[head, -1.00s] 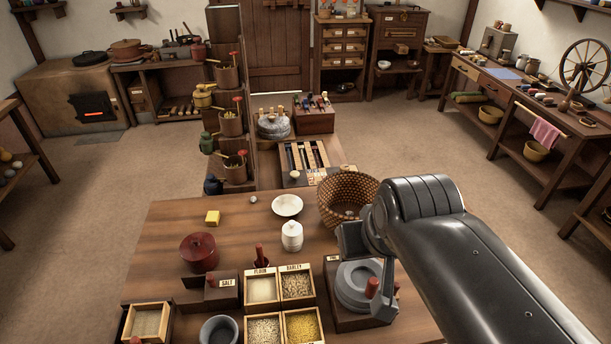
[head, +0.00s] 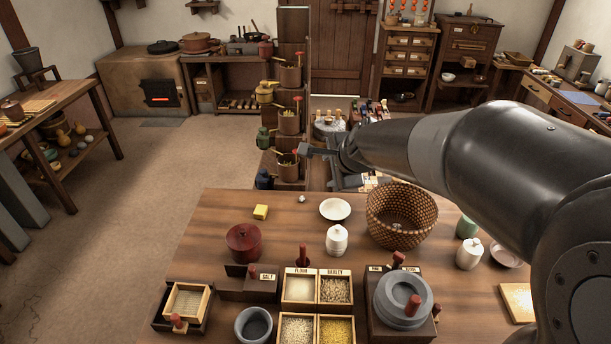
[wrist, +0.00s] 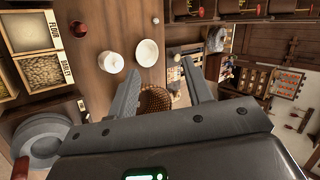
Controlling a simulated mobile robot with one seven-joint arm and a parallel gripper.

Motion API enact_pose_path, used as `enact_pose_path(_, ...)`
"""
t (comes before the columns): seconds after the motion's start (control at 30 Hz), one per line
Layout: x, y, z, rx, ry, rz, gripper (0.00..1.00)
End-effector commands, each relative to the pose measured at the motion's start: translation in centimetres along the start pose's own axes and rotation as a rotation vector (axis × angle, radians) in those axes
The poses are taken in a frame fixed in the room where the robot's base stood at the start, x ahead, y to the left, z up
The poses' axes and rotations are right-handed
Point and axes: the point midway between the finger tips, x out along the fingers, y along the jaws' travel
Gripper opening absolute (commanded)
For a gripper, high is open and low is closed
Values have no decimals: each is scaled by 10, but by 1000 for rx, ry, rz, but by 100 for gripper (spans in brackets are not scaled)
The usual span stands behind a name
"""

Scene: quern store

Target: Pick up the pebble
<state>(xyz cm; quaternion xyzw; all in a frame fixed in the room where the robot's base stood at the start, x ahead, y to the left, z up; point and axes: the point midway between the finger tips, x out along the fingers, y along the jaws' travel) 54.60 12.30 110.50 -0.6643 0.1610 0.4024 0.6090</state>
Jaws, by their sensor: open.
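A small pale lump (head: 301,199), which looks like a pebble, lies on the wooden table (head: 225,207) near its back edge, between a yellow block (head: 261,212) and a white dish (head: 335,209). It is too small to be sure. Another small greyish thing (head: 397,226) shows inside the woven basket (head: 377,207). My gripper (head: 303,150) is raised beyond the table's back edge in the picture, apart from both. In the wrist view my gripper (wrist: 160,68) has its fingers wide apart with nothing held; the basket (wrist: 155,99) shows between them.
A tall shelf with hanging pots (head: 291,90) stands behind the table. Open floor (head: 150,190) lies to the left.

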Motion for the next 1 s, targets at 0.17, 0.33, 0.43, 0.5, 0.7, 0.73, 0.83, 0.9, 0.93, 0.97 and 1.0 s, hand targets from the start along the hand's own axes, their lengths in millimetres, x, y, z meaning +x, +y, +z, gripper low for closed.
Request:
enact_pose_path(0.17,67,-22,3,340,-3,-37,46)
enact_pose_path(0.33,131,-32,4,676,9,-72,46)
enact_pose_path(0.43,169,-32,3,874,24,-94,46)
enact_pose_path(0.5,196,-29,2,1012,38,-109,46)
enact_pose_path(0.7,269,-8,0,1391,93,-162,46)
enact_pose_path(0.73,278,-4,0,1440,102,-170,46)
enact_pose_path(0.83,303,8,-2,1577,130,-198,46)
enact_pose_path(0.9,315,15,-3,1645,145,-214,46)
enact_pose_path(0.93,319,18,-3,1668,150,-219,46)
enact_pose_path(0.97,322,19,-4,1686,154,-225,46)
enact_pose_path(1.0,325,21,-4,1704,158,-230,46)
